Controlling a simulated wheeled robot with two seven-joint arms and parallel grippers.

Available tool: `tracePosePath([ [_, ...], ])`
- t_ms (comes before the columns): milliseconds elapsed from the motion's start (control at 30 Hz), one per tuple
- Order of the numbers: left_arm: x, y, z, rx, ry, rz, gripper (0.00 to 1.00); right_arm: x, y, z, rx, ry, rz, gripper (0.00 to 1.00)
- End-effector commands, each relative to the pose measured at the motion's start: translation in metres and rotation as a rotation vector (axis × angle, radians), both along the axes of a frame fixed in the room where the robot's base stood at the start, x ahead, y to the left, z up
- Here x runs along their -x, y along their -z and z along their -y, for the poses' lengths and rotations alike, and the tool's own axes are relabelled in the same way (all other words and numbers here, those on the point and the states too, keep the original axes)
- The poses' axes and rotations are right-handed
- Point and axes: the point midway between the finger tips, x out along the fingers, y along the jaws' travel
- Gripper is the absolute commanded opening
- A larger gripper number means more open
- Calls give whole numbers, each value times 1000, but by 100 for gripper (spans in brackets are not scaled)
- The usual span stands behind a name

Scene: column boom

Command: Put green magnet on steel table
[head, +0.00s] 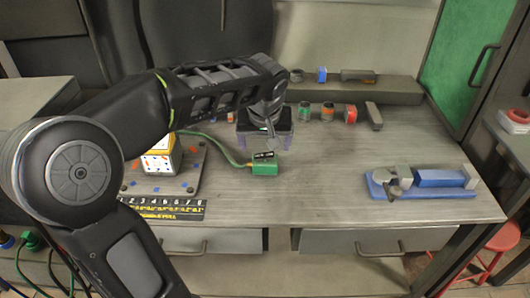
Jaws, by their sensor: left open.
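A green block with a black top (265,164), which looks like the green magnet, sits on the grey table (320,195) near its middle. A green cord (222,147) runs from it to the left, towards a stacked yellow and white block. My left gripper (271,132) hangs above and just behind the green block, pointing down. It is open, with nothing seen between its fingers, and apart from the block. It partly covers a dark, purple-edged box behind it. My right gripper is not in view.
A dark plate (188,178) bearing the yellow and white block (162,160) lies at left, behind a numbered strip (160,207). A blue vise (440,178) stands at right. Small cans (327,111) line the back, below a shelf (397,88). The table's front centre is clear.

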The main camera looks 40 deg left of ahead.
Motion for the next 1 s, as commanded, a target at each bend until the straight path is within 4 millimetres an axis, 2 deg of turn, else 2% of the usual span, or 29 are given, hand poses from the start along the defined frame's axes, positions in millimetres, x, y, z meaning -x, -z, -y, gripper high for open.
tracePosePath([
  [100, 4, -13, 3, 0, 0, 1, 85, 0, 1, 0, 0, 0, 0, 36],
  [200, 6, -18, 4, 0, 0, 0, 85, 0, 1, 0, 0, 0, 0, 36],
  [1000, 6, -18, 5, 0, 1, -2, 85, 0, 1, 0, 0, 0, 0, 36],
])
